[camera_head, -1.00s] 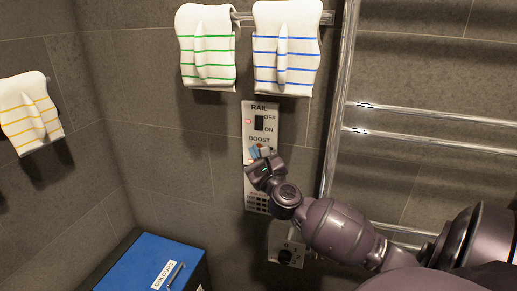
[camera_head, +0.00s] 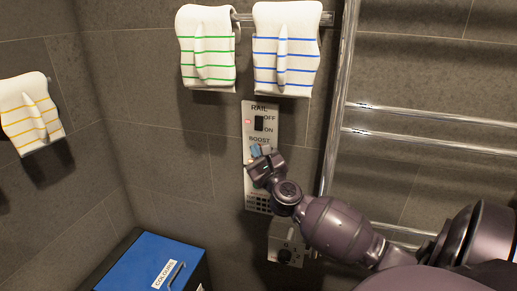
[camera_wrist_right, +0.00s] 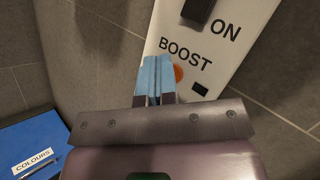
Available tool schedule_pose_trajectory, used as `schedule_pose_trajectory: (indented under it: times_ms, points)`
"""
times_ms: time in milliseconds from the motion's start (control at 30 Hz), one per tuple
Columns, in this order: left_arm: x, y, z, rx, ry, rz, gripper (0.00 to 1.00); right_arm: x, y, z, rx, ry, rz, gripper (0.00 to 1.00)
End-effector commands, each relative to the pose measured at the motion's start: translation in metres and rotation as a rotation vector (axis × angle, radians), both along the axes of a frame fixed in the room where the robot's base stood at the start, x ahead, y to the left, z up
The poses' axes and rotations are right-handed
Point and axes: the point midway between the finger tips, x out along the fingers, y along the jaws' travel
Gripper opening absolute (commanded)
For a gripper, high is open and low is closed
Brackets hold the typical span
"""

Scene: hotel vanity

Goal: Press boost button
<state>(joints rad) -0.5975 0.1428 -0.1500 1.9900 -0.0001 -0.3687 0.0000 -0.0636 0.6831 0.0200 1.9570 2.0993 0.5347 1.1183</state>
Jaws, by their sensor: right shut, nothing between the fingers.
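The white control panel (camera_head: 273,109) is on the wall, with a RAIL label, a black OFF/ON rocker (camera_head: 259,123) and a BOOST label. In the right wrist view, an orange round boost button (camera_wrist_right: 179,73) shows just below the word BOOST, partly behind my fingertips. My right gripper (camera_head: 258,151) is shut and empty, with pale blue fingertips (camera_wrist_right: 153,80) in front of the panel, beside the button's left edge in that view. Whether they touch it I cannot tell. My left gripper is not in view.
A chrome towel rail (camera_head: 336,110) stands right of the panel, near my right arm. Towels with green (camera_head: 207,48) and blue stripes (camera_head: 286,48) hang above. A dial plate (camera_head: 287,250) is below. A blue box (camera_head: 146,262) labelled COLOURS stands lower left.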

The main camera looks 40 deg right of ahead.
Motion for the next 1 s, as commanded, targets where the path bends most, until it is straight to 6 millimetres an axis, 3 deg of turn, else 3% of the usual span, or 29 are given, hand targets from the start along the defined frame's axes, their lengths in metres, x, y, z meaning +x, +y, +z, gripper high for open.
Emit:
schedule_pose_trajectory:
  times_ms: [1000]
  points:
    - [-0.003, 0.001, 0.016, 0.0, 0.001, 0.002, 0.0, -0.01, 0.019, 0.002, 0.002, -0.001, 0.001, 0.0]
